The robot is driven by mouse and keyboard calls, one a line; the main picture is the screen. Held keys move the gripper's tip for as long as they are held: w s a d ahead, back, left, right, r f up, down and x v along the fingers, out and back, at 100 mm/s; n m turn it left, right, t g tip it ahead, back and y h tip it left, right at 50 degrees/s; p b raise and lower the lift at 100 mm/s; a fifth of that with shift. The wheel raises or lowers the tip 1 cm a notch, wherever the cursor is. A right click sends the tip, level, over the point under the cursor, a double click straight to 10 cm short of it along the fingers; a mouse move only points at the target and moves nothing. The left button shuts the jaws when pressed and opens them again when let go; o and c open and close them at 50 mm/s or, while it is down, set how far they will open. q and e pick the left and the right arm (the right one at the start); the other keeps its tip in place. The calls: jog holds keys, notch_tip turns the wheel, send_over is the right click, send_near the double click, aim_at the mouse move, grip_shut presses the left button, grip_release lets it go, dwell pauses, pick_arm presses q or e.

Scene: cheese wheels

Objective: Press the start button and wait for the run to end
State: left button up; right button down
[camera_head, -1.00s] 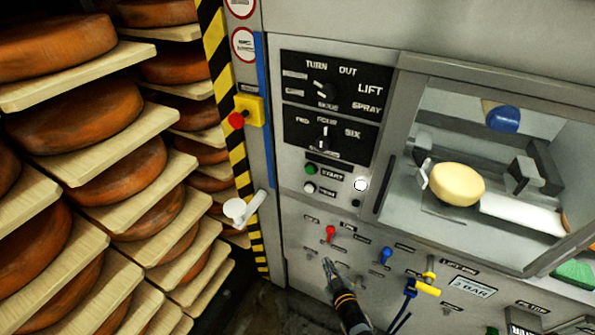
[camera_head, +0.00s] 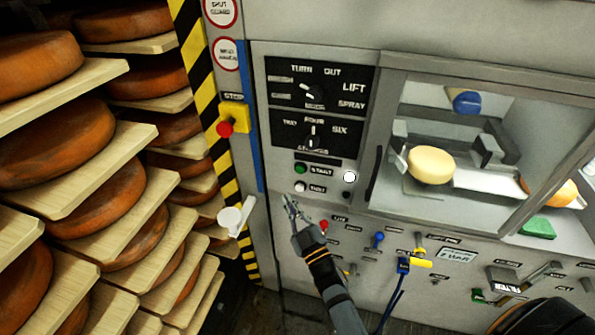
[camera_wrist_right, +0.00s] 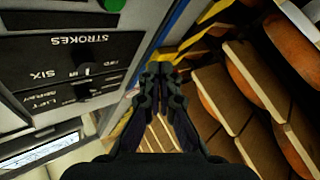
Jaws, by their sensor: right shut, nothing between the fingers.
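The green start button (camera_head: 300,168) sits on the grey machine's front panel, beside the label START, below the two black dial plates. A white button (camera_head: 300,186) is just under it, and a round white lamp or button (camera_head: 350,177) is to the right. My right gripper (camera_head: 289,203) is shut and empty, a little below the white button and apart from the green one in the picture. In the right wrist view the shut fingertips (camera_wrist_right: 160,68) show in the middle, with a green button (camera_wrist_right: 114,5) at the top edge. My left gripper is not in view.
A red stop button (camera_head: 225,129) on a yellow box and a white lever (camera_head: 232,218) are left of the panel. Red and blue valve handles are below. Racks of cheese wheels (camera_head: 85,200) fill the left. A windowed chamber at right holds a pale cheese (camera_head: 431,164).

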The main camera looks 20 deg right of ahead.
aim_at(300, 169)
jog(key=shift+f, duration=0.1)
jog(key=w+d+b, duration=0.4)
jog(key=w+d, duration=0.1)
jog(key=w, duration=0.2)
jog(key=shift+w, duration=0.15)
dwell(1.5)
jog(key=shift+w+d, duration=0.2)
jog(key=shift+w, duration=0.2)
